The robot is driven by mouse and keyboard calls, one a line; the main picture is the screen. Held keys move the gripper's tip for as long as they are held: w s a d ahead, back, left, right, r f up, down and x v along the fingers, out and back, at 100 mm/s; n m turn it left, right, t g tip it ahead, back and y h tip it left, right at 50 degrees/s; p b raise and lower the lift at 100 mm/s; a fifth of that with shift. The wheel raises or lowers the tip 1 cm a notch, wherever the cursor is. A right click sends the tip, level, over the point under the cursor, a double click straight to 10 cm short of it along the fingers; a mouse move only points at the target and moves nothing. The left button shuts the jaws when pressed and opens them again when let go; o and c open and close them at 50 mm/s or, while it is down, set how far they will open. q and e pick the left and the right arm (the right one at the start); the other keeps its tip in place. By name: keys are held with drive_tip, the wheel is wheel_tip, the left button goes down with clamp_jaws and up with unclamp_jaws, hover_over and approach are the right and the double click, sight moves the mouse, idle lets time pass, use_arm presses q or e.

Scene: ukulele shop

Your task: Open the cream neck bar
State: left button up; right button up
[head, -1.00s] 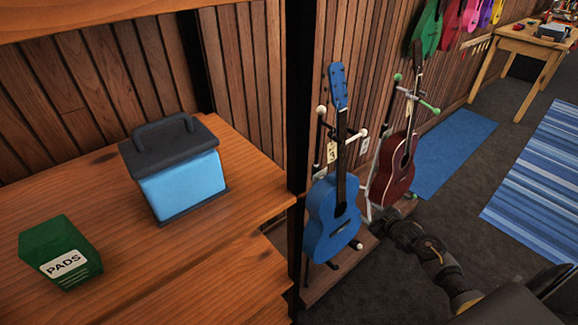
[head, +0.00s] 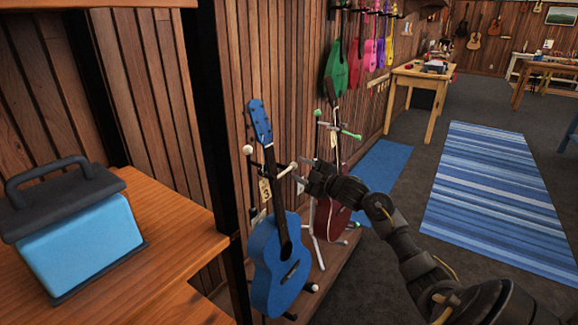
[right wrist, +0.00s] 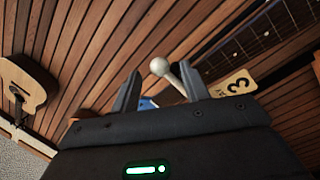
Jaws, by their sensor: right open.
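The cream neck bar (head: 286,171) is on the stand of the blue ukulele (head: 277,262), crossing in front of its neck. One cream knob (head: 248,149) shows left of the neck, the bar's end right of it. My right gripper (head: 301,179) is just right of that end. In the right wrist view, the bar's cream ball and rod (right wrist: 161,68) show just beyond and between the open fingertips (right wrist: 160,85), with the rod slanting behind the right finger. Contact cannot be told. My left gripper is not in view.
A number 3 tag (head: 265,190) hangs by the blue neck. A red ukulele (head: 330,220) on a green-knobbed stand (head: 350,134) is close behind my right gripper. A wooden shelf (head: 170,250) with a blue case (head: 85,250) stands left.

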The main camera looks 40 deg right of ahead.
sight(295, 166)
drive_tip(key=w, duration=0.5)
drive_tip(key=shift+w+a, duration=0.3)
drive_tip(key=shift+w, duration=0.1)
drive_tip(key=shift+c, duration=0.3)
clamp_jaws()
